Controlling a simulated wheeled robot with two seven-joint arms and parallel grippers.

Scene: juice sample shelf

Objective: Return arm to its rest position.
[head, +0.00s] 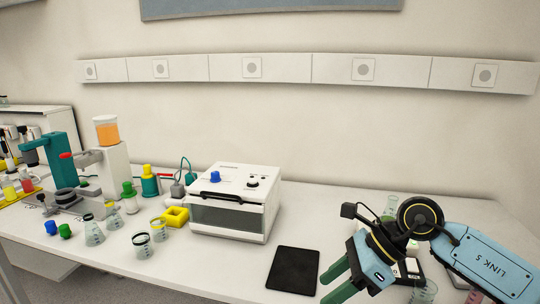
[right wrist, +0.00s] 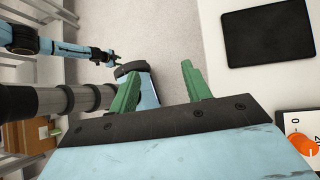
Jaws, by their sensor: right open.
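My right arm comes in from the right in the head view. Its gripper (head: 328,289) hangs by the table's front edge, just right of the black pad (head: 293,271). In the right wrist view the two green fingers of the right gripper (right wrist: 160,84) are spread apart with nothing between them. Floor and parts of my own body show beyond them. My left arm shows only at the upper left of the right wrist view, with its gripper (right wrist: 113,58) small and far off; its jaws are too small to read.
A white box-shaped instrument (head: 235,205) stands mid-table. Several beakers, flasks and bottles stand to its left. Glassware (head: 425,292) and a device with an orange knob (right wrist: 304,146) are close to my right arm. The black pad (right wrist: 268,35) lies bare.

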